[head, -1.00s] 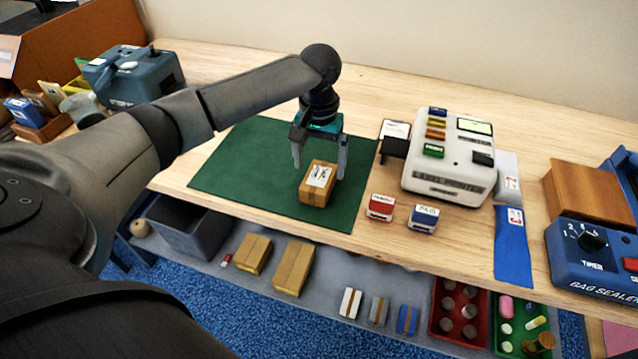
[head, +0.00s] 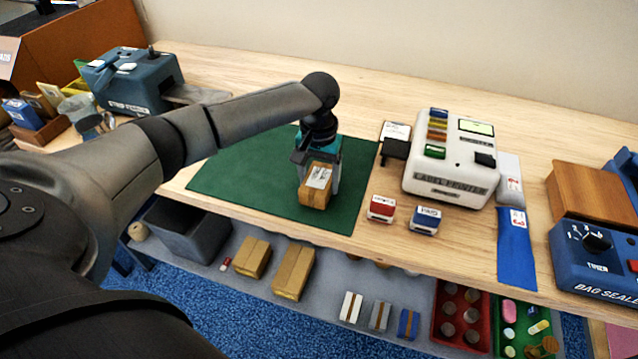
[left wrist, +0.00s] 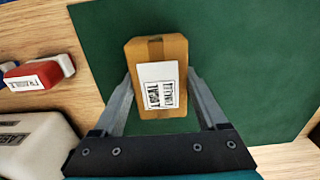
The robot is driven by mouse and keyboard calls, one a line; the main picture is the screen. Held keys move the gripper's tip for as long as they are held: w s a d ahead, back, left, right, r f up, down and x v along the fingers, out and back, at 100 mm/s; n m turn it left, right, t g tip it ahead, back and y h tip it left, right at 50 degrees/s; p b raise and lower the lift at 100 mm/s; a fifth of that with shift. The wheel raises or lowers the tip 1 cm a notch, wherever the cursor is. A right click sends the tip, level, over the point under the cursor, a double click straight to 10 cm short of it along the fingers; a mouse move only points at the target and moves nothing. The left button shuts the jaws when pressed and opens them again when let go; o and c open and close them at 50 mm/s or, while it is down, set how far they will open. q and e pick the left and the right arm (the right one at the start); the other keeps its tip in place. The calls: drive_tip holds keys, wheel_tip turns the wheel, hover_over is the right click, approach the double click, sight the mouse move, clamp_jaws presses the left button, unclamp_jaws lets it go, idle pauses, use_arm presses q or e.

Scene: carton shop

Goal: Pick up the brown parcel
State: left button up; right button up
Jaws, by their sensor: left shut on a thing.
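The brown parcel (head: 314,198) is a small carton with a white printed label on top. It is at the right part of the green mat (head: 240,180). My left gripper (head: 318,180) is over it, with a finger on either side, shut on it. In the left wrist view the parcel (left wrist: 158,52) sits between the two fingers of the gripper (left wrist: 160,98), label facing the camera. I cannot tell whether the parcel's underside touches the mat. My right gripper is not in view.
A label printer (head: 450,160) stands right of the mat, with a red box (head: 381,209) and a blue box (head: 425,220) before it. A bag sealer (head: 598,262) is at far right, a strip feeder (head: 135,80) at back left. Cartons (head: 293,272) lie on the shelf below.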

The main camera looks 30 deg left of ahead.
use_arm(q)
clamp_jaws()
